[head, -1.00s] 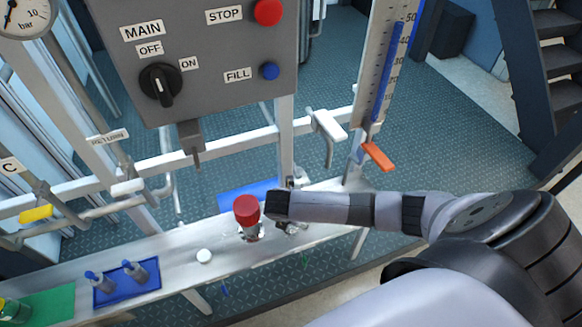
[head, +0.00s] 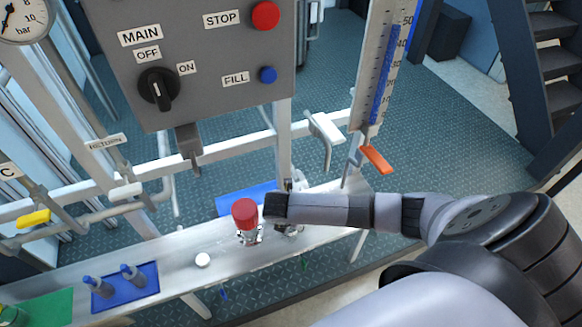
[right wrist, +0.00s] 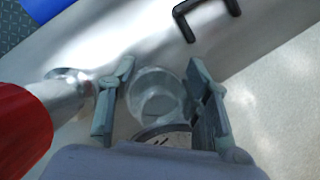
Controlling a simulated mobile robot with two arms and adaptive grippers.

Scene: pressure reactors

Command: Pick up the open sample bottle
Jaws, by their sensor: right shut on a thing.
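The open sample bottle (right wrist: 157,98) shows in the right wrist view as a clear round vessel seen from above, with no cap on its mouth. My right gripper (right wrist: 160,103) has one finger on each side of it and is shut on it. In the head view my right gripper (head: 291,230) is low over the bench, mostly hidden by my own wrist, and the bottle cannot be made out clearly there. My left gripper is not in view.
A red-topped fitting (head: 245,214) stands close left of my right gripper. A white cap (head: 202,260) lies on the metal bench (head: 175,275). A blue tray (head: 128,290) with small bottles is further left. The control panel (head: 210,60) and an orange-handled valve (head: 377,159) are behind.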

